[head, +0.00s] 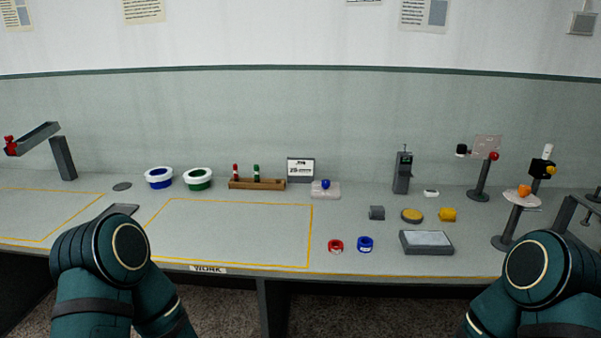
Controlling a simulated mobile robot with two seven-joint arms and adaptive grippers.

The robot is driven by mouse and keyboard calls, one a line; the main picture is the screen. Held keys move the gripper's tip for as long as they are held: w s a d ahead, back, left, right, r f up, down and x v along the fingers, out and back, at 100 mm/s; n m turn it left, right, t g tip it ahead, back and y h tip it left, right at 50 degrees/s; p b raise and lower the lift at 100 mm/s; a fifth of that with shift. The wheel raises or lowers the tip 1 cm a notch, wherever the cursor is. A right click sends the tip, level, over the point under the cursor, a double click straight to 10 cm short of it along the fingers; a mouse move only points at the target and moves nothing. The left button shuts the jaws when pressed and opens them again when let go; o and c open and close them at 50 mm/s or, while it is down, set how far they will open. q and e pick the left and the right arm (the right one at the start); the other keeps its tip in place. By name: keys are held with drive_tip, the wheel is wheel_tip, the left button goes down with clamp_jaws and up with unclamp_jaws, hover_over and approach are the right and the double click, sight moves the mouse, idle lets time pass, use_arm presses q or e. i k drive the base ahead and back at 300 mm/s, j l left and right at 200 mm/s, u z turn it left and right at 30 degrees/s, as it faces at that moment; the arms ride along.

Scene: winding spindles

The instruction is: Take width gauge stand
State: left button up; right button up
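No object is clearly marked as the width gauge stand, and I cannot tell which one it is. A small sign stand (300,169) with a white printed face is at the back centre. Both my arms show at the bottom corners as teal links. Neither gripper can be made out.
The bench (360,275) holds blue (159,177) and green-ringed (198,179) tubs, a wooden rack (257,184), a red ring (335,246), a blue ring (365,244) and a grey tray (427,253). Posts (481,182) stand at the right. The yellow-outlined area (235,235) is mostly clear.

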sight(502, 243)
drive_tip(key=i+l, duration=0.5)
drive_tip(key=i, duration=0.25)
drive_tip(key=z, duration=1.3)
